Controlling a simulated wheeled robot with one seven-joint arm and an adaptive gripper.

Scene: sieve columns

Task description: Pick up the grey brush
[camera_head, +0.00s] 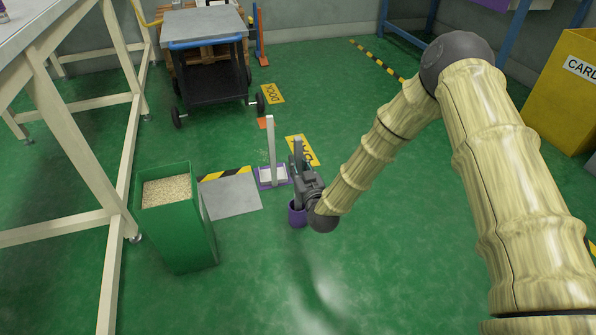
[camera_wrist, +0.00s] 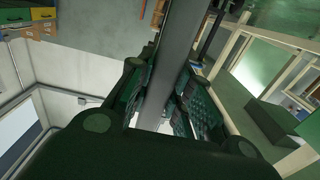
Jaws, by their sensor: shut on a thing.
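The grey brush (camera_head: 298,146) shows in the head view as an upright grey bar rising above my gripper (camera_head: 299,178). In the wrist view its long grey shaft (camera_wrist: 175,55) passes between the textured finger pads of my gripper (camera_wrist: 178,100). My gripper is shut on the shaft. A purple cup-like thing (camera_head: 297,215) is on the floor directly below my gripper. The lower end of the brush is hidden by my gripper and this cup, so I cannot tell if it is inside.
A white post on a purple base (camera_head: 272,178) stands close left of my gripper. A grey floor plate (camera_head: 232,197) and a green bin of pale grains (camera_head: 178,225) lie further left. A dark cart (camera_head: 208,75) stands behind. Green floor in front is clear.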

